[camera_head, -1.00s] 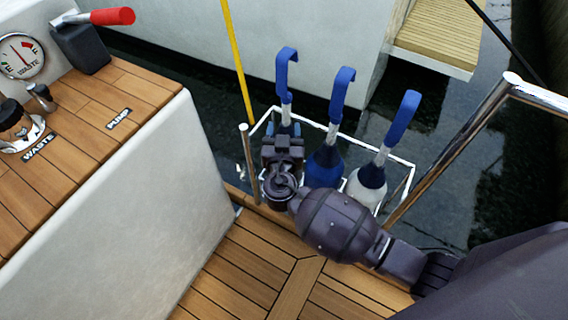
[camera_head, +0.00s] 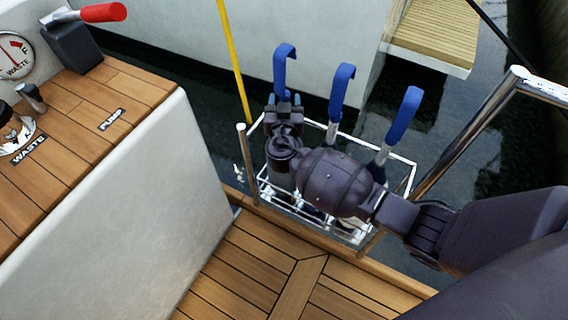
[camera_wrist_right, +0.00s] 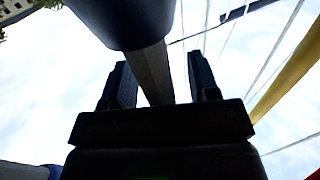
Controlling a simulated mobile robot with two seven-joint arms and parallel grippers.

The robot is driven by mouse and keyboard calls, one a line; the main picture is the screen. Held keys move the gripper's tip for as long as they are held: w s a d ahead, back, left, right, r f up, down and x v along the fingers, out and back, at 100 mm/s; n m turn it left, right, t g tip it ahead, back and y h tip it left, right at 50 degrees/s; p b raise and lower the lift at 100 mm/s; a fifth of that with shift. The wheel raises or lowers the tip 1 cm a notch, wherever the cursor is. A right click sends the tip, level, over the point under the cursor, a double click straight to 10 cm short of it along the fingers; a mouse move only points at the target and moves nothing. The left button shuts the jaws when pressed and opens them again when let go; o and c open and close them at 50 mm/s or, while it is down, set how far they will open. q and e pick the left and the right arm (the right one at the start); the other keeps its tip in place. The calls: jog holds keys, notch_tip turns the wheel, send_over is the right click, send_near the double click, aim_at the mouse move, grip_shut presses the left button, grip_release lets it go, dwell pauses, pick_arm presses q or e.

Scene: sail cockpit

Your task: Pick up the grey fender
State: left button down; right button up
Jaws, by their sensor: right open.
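Three fenders with blue straps stand in a white wire rack (camera_head: 262,185) at the boat's edge in the head view. The left strap (camera_head: 285,68), middle strap (camera_head: 342,85) and right strap (camera_head: 405,112) show. My right arm hides most of the fender bodies, so I cannot tell now which one is grey. My right gripper (camera_head: 284,101) is open at the left fender, just below its strap. In the right wrist view, a grey stem (camera_wrist_right: 154,72) under a dark blue round part (camera_wrist_right: 125,22) lies between the open fingers (camera_wrist_right: 162,78). My left gripper is out of view.
A steel rail (camera_head: 465,135) rises right of the rack, and a short post (camera_head: 246,165) stands at its left. A yellow pole (camera_head: 235,65) is behind. The white cockpit seat (camera_head: 150,190) with wooden top is at left. The teak floor (camera_head: 270,255) is clear.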

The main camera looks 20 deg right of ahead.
jog(key=shift+c, duration=0.3)
grip_shut()
jog(key=shift+r, duration=0.1)
